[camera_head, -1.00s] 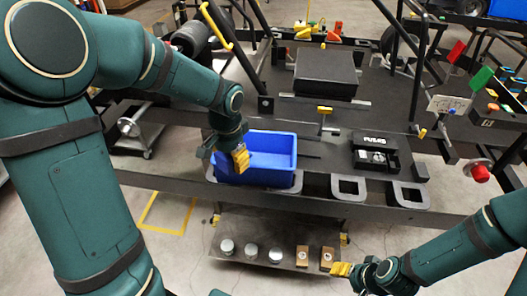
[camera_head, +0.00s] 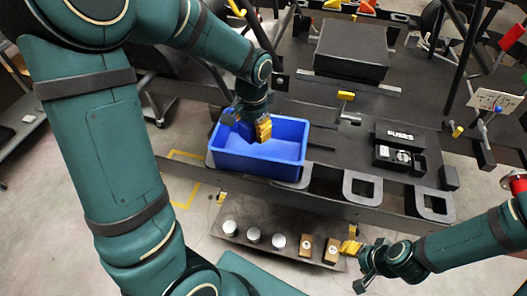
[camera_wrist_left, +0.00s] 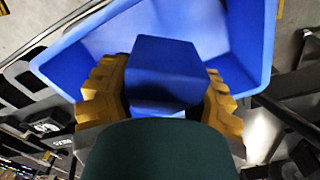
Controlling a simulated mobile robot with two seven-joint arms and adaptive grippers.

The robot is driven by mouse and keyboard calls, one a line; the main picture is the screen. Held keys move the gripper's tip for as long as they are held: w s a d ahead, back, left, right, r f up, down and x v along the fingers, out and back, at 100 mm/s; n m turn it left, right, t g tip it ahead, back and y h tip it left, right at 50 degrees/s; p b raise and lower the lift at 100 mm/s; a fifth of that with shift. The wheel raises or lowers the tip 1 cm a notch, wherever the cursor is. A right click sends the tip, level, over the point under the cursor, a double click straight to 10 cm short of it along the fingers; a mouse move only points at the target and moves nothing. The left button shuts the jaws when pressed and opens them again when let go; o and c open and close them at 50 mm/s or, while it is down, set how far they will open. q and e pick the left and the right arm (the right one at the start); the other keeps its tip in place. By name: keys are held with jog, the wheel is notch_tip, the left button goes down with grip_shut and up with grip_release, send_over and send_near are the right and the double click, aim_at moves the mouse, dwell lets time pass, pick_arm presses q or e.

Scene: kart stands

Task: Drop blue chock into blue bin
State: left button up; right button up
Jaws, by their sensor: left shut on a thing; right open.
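The blue bin (camera_head: 250,166) stands on the dark table at the middle of the head view; its inner wall and rim also fill the upper part of the left wrist view (camera_wrist_left: 65,62). My left gripper (camera_head: 262,130) is over the bin, fingers pointing down. In the left wrist view its yellow fingers (camera_wrist_left: 165,95) are shut on the blue chock (camera_wrist_left: 165,68), a dark blue block held against the bin's interior. I cannot tell the gap between chock and bin floor. My right gripper (camera_head: 350,247) is open and empty near the lower shelf.
A black fuse box (camera_head: 402,150) sits right of the bin, behind grey square cutouts (camera_head: 362,187). A lower shelf (camera_head: 270,222) holds several silver cylinders and brown blocks. A black box (camera_head: 350,50) and upright posts stand behind.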

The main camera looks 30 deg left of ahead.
pick_arm(q)
jog(key=shift+f+b, duration=0.6)
jog(key=shift+f, duration=0.55)
jog(key=shift+r, duration=0.1)
jog(key=o, duration=1.3)
notch_tip(320, 180, up, 12)
